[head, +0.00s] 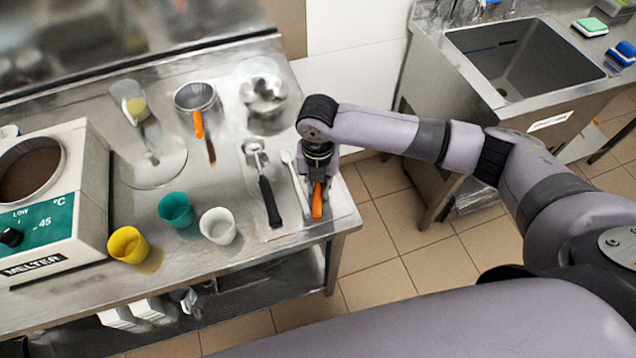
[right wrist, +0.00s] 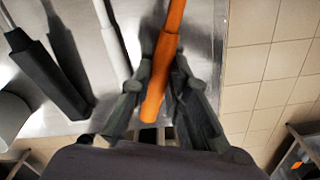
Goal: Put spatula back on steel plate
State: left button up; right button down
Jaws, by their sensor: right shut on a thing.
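My right gripper (head: 317,180) is at the right end of the steel table, shut on the orange handle of the spatula (head: 317,204). In the right wrist view the orange spatula handle (right wrist: 166,62) runs between the two fingers (right wrist: 160,75); its far end is out of frame. The steel plate (head: 285,232) lies under the spatula and holds a black-handled tool (head: 270,203) and a thin white utensil (head: 297,185). I cannot tell whether the spatula touches the plate. My left gripper is not in view.
Left of the plate stand a white cup (head: 218,226), a green cup (head: 176,209), a yellow cup (head: 128,245) and a melter (head: 85,200). A sieve with an orange handle (head: 195,97) lies behind. The table's right edge is close to my gripper; a sink (head: 520,60) is beyond.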

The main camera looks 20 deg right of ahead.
jog(key=shift+f, duration=0.15)
jog(key=c, duration=1.8)
grip_release()
notch_tip(320, 180, up, 12)
jog(key=b, duration=0.2)
jog(key=shift+r+b, duration=0.2)
jog(key=shift+b, duration=0.1)
